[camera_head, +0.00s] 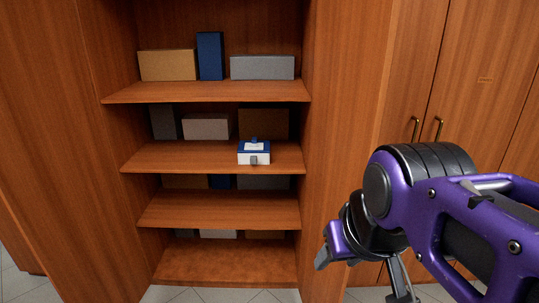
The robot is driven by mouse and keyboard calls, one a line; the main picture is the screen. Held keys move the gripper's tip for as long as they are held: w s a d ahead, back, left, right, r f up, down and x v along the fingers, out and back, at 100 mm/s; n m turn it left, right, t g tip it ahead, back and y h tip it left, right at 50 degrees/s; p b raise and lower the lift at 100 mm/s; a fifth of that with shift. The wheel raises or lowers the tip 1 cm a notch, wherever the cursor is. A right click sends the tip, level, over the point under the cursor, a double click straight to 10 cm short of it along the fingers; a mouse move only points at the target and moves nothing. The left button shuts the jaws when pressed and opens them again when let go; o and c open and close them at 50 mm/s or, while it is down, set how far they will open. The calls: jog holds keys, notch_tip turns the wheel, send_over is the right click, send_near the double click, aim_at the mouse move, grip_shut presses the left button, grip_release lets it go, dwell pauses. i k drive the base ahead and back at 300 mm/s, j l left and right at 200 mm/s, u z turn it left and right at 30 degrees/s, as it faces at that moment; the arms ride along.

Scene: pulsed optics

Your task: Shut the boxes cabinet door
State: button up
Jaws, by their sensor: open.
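The boxes cabinet stands open in the head view, with wooden shelves (205,93) holding boxes. A wooden panel (50,130) at the left reaches toward me and looks like its open door; no handle shows on it. Another wooden panel (345,90) borders the opening on the right; I cannot tell whether it is a door or a side wall. My gripper (362,277) is open and empty at the lower right, in front of the right panel and apart from the left panel.
A blue and white box (254,153) sits at the front of the second shelf. Tan (168,65), blue (210,56) and grey (262,68) boxes stand on the top shelf. Closed wooden doors (480,110) with brass handles are at right. Tiled floor (215,294) shows below.

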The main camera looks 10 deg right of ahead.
aim_at(355, 39)
jog(key=k+l+u, duration=0.15)
jog(key=l, duration=0.25)
jog(key=l+u, duration=0.2)
jog(key=l, duration=0.15)
jog(key=l+u, duration=0.3)
jog(key=l, duration=0.5)
jog(key=i+l, duration=0.15)
jog(key=l, duration=0.25)
jog(key=i+l+u, duration=0.1)
jog(key=l, duration=0.25)
jog(key=k+l, duration=0.1)
jog(key=k, duration=0.4)
jog(key=j+u, duration=0.65)
jog(key=i+l+z, duration=0.4)
jog(key=i+l, duration=0.35)
jog(key=l, duration=0.1)
